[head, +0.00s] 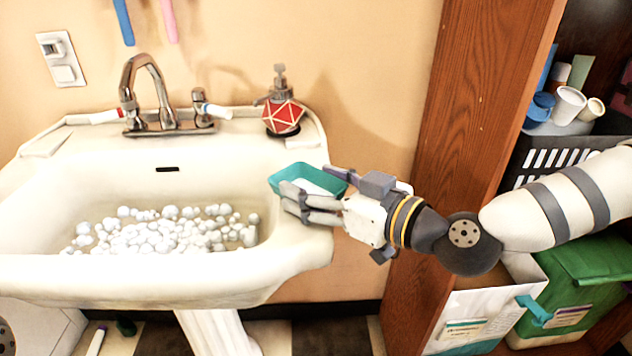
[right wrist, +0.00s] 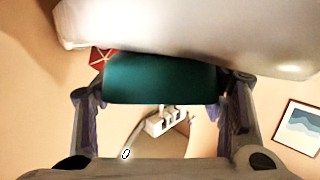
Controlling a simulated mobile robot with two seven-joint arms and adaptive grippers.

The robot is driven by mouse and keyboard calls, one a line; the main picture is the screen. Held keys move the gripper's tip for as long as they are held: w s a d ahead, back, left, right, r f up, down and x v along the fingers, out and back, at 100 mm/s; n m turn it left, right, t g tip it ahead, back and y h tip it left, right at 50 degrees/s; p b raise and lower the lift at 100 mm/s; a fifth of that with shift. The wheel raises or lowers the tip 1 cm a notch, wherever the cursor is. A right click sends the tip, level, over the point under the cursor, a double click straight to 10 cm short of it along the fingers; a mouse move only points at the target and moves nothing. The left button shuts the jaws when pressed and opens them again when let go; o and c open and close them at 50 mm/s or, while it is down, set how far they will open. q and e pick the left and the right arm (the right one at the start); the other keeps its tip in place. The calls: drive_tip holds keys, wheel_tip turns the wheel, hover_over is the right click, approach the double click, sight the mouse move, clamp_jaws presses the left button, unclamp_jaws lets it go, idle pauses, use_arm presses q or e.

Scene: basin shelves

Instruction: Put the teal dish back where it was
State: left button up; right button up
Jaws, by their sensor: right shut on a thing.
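In the right wrist view the dish (right wrist: 160,80) shows as a dark teal block between the fingers of the gripper (right wrist: 160,100). I cannot tell whether the dish touches the sink rim. My left gripper is not in view.
A red and white soap dispenser (head: 283,115) stands on the sink's back right corner, near the faucet (head: 145,95). White foam balls (head: 165,232) fill the basin. A wooden shelf (head: 470,130) with bins stands at the right.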

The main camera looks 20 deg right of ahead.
drive_tip(key=shift+f, duration=0.2)
drive_tip(key=o, duration=1.3)
